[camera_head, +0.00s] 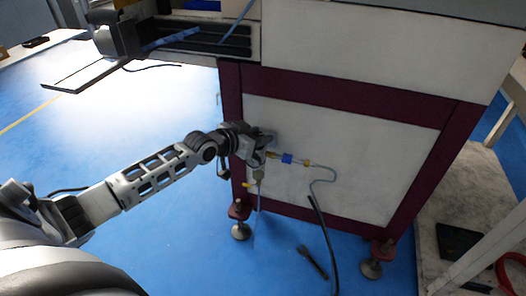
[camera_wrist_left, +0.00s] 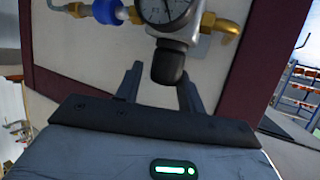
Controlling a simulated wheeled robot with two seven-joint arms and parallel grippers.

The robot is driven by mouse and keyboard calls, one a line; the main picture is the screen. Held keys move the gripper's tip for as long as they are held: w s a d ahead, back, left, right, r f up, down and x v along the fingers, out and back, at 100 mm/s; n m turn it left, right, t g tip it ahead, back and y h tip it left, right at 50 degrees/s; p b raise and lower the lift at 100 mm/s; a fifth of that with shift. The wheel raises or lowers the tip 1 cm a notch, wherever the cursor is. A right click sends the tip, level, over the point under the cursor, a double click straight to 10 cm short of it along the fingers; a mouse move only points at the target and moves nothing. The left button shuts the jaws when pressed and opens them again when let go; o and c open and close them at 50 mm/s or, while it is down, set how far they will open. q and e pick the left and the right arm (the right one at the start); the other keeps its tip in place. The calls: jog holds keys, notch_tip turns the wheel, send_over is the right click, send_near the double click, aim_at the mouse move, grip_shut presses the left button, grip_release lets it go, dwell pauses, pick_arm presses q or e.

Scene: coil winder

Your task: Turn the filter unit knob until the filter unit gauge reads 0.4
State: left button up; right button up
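The filter unit gauge (camera_wrist_left: 163,10) shows at the top of the left wrist view, cut off by the frame edge. The black filter unit knob (camera_wrist_left: 168,66) sticks out below the gauge. My left gripper (camera_wrist_left: 160,76) is open, with one finger on each side of the knob's end; I cannot tell whether either touches it. In the head view my left gripper (camera_head: 265,140) is at the machine's side panel and hides the gauge and knob. My right gripper is not in view.
A blue fitting (camera_head: 287,159) with brass ends joins the filter unit to a grey hose (camera_head: 323,180). The white panel (camera_head: 365,165) sits in a dark red frame (camera_head: 231,110). A dark object (camera_head: 312,262) lies on the blue floor. Open floor is at left.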

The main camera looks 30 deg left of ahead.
pick_arm(q)
jog(key=shift+o, duration=0.6)
jog(key=shift+r, duration=0.25)
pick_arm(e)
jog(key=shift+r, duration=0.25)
pick_arm(q)
jog(key=shift+s+r, duration=0.15)
jog(key=shift+s, duration=0.1)
jog(key=d+r+p+v, duration=0.1)
jog(key=p+v, duration=0.5)
jog(key=v, duration=1.2)
jog(key=shift+t, duration=0.3)
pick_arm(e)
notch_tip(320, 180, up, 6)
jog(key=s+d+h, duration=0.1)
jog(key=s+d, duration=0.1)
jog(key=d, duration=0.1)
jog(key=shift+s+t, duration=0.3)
pick_arm(q)
jog(key=shift+w+r, duration=0.1)
jog(key=shift+w, duration=0.1)
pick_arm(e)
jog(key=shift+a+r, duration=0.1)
